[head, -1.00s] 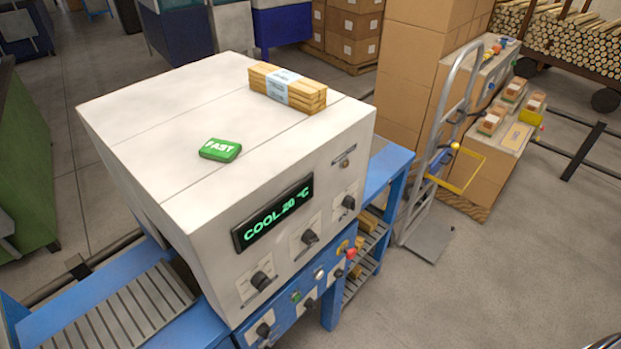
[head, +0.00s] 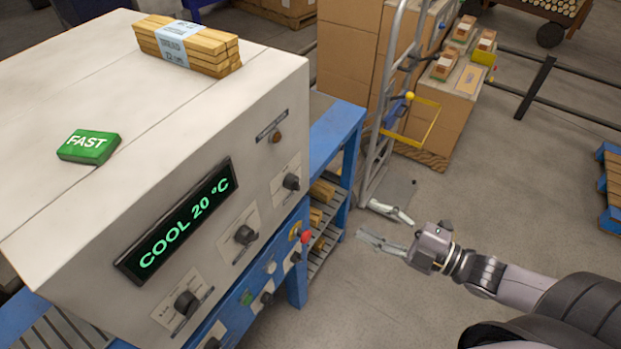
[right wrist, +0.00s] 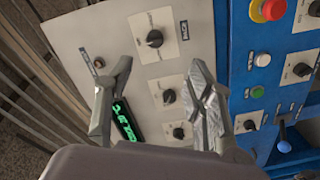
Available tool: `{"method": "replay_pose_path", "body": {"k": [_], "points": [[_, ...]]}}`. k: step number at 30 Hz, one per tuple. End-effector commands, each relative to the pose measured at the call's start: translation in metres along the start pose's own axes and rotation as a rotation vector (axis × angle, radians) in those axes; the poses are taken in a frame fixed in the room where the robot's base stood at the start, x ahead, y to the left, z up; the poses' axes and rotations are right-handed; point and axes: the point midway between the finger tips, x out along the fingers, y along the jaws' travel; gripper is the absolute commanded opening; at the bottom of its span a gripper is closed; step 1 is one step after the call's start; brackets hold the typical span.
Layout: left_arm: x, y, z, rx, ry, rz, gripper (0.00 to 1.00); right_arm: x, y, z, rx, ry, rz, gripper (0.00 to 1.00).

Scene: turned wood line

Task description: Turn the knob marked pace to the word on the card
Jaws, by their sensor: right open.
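A green card (head: 88,146) reading FAST lies on top of the white machine housing (head: 60,205). Three black knobs are on the white front panel: an upper right knob (head: 291,182), a middle knob (head: 244,234) and a lower left knob (head: 187,302). In the right wrist view, one panel knob (right wrist: 155,39) appears ahead between the spread fingers (right wrist: 160,64). My left gripper is out of view.
A display (head: 178,222) reads COOL 20 °C. A blue panel below carries more knobs, a red button (head: 305,237) and a green button (head: 246,298). Strapped wood strips (head: 188,45) lie on the housing.

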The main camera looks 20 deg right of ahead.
Motion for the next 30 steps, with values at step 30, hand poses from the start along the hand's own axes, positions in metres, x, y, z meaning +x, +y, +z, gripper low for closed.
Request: {"method": "replay_pose_path", "body": {"k": [30], "points": [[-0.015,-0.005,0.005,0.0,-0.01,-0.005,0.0,0.13,0.009,-0.013,-0.01,0.025,0.011,0.49]]}}
